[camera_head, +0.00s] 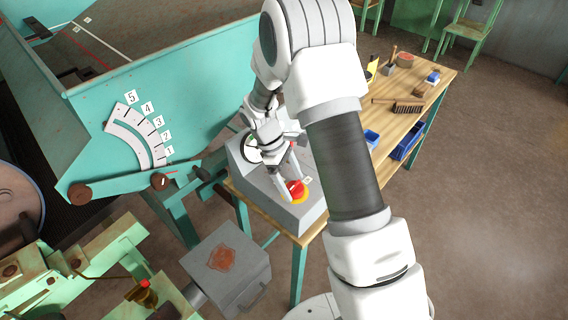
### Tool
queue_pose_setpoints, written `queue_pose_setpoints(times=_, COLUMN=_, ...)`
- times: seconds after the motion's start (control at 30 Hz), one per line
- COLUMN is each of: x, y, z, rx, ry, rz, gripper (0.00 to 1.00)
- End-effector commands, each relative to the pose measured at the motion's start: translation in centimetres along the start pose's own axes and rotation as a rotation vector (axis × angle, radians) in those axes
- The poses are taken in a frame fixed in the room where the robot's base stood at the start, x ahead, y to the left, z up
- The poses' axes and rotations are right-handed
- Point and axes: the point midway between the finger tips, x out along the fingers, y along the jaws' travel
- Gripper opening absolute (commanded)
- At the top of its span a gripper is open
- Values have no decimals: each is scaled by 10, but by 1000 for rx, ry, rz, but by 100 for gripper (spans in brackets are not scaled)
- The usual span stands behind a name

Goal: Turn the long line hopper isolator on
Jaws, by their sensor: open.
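A grey control box (250,185) sits on the end of a wooden-topped bench. On its sloped face is a red rotary knob (296,188) on a yellow plate (302,198), which looks like an isolator switch. A small white label beside it is too small to read, and I cannot tell the knob's setting. My gripper (291,185) is open and points down at the knob, with its fingers on either side of or just over it. I cannot tell whether they touch it. My wrist partly hides a round white dial (253,148) on the box.
A teal hopper (170,90) with a numbered scale (140,135) stands at the left. A grey box with a reddish emblem (228,268) is below. Floor at the right is clear.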

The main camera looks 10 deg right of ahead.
Motion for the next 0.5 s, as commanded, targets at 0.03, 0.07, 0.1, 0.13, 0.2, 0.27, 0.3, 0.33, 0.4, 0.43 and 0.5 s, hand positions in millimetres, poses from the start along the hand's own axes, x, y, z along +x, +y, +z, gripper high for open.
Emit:
queue_pose_setpoints(times=0.03, x=-7, y=1, z=-1, rx=0, ry=3, rz=3, gripper=93)
queue_pose_setpoints(times=0.07, x=-12, y=1, z=-1, rx=0, ry=5, rz=4, gripper=93)
queue_pose_setpoints(times=0.1, x=-19, y=1, z=-1, rx=1, ry=5, rz=4, gripper=93)
queue_pose_setpoints(times=0.13, x=-25, y=1, z=-1, rx=1, ry=6, rz=5, gripper=93)
queue_pose_setpoints(times=0.2, x=-41, y=1, z=-1, rx=2, ry=6, rz=5, gripper=93)
queue_pose_setpoints(times=0.27, x=-56, y=1, z=-1, rx=1, ry=6, rz=5, gripper=93)
queue_pose_setpoints(times=0.3, x=-66, y=1, z=-1, rx=0, ry=6, rz=6, gripper=93)
queue_pose_setpoints(times=0.33, x=-74, y=1, z=-1, rx=0, ry=6, rz=6, gripper=93)
queue_pose_setpoints(times=0.4, x=-92, y=0, z=-1, rx=0, ry=6, rz=5, gripper=93)
queue_pose_setpoints(times=0.43, x=-99, y=1, z=-1, rx=0, ry=6, rz=5, gripper=93)
queue_pose_setpoints(times=0.5, x=-116, y=0, z=-1, rx=1, ry=6, rz=4, gripper=93)
